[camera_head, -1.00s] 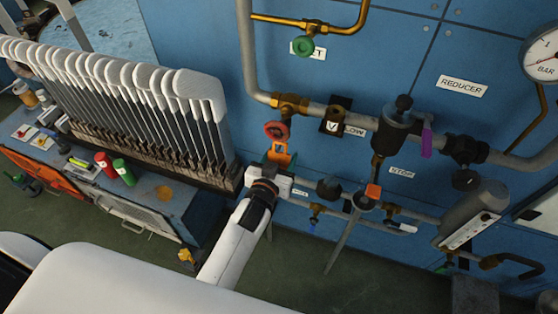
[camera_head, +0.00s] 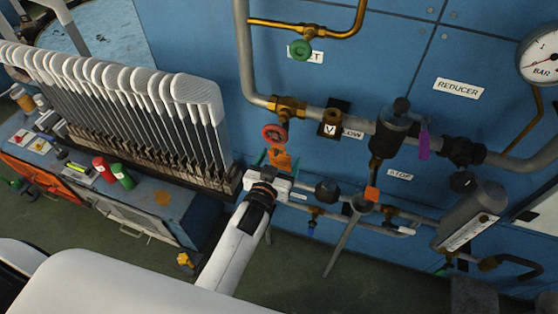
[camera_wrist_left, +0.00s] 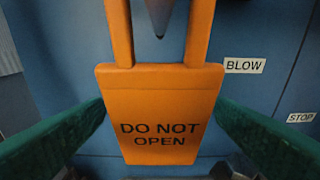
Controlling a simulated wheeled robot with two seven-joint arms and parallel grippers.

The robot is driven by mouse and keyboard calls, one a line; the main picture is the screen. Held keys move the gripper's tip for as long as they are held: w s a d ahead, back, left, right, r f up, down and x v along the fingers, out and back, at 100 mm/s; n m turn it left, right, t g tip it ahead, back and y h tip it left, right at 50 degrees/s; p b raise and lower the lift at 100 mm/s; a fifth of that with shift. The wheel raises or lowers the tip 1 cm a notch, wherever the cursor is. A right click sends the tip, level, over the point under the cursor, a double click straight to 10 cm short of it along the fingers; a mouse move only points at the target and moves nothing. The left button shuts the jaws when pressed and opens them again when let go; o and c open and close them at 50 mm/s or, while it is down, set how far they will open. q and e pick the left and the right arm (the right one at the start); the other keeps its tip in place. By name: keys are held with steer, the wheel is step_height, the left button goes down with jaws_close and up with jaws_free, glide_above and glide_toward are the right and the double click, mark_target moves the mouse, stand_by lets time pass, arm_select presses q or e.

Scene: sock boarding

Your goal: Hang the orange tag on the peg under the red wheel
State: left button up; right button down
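The orange tag (camera_head: 279,160) hangs just below the red wheel (camera_head: 274,134) on the pipework. In the left wrist view the tag (camera_wrist_left: 160,115) is upright and reads "DO NOT OPEN". A grey pointed peg (camera_wrist_left: 158,14) shows between the tag's two straps; the top of the loop is out of the frame, so I cannot see how it sits on the peg. My left gripper (camera_head: 281,157) is open, its green fingers spread to either side of the tag. Whether a finger still brushes the tag's edges I cannot tell. My right gripper is not in view.
Brass and grey pipes with valves surround the spot, including a green wheel (camera_head: 301,50) above and a black reducer (camera_head: 396,118) to the right. A rack of white sock boards (camera_head: 140,95) stands close on the left. The blue panel (camera_head: 190,35) behind is flat.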

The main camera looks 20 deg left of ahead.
arm_select(q)
steer(key=s+r, duration=0.2)
steer(key=s, duration=1)
steer(key=s+f+m+g+h, duration=0.1)
steer(key=s+f+g, duration=0.35)
steer(key=f, duration=1.15)
steer(key=s+f+m+g, duration=0.1)
steer(key=s+f+g, duration=0.4)
steer(key=f, duration=1.1)
steer(key=s+a+f+g, duration=0.2)
steer(key=s+a+f, duration=0.2)
steer(key=s+f, duration=0.3)
steer(key=s+a+f+g+y, duration=0.1)
steer(key=s+a+f+g, duration=0.2)
steer(key=s+f, duration=0.5)
steer(key=s+a+b, duration=0.1)
steer(key=s, duration=0.7)
steer(key=shift+s+a+f+g+y, duration=0.15)
steer(key=shift+a+f+g+y, duration=0.05)
steer(key=shift+a+g+y, duration=0.15)
